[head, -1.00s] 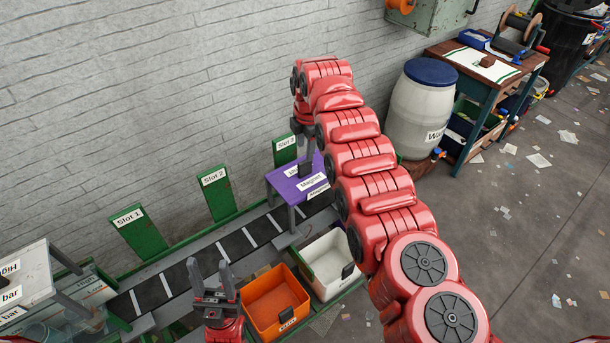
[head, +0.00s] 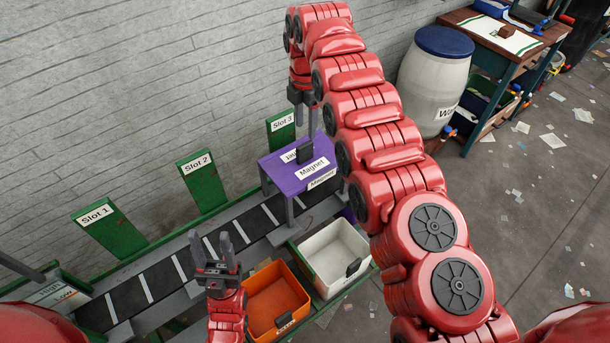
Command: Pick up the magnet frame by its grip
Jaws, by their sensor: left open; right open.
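The magnet frame (head: 275,170) is a purple, table-like stand with grey legs, straddling the belt near Slot 3. White labels reading "Magnet" are on its top and front. A dark block-shaped grip (head: 305,152) stands up from its top. My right gripper (head: 303,130) points down just above and behind the grip; its fingers are open and partly hard to make out against it. I cannot tell whether they touch the grip. My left gripper (head: 226,243) is open and empty, fingers up, in front of the belt and apart from the frame.
The dark belt (head: 160,279) with white stripes runs along the wall past green signs for Slot 1 (head: 108,229), Slot 2 (head: 203,184) and Slot 3 (head: 281,130). An orange bin (head: 291,324) and a white bin (head: 318,281) stand before it. A barrel (head: 424,95) is at right.

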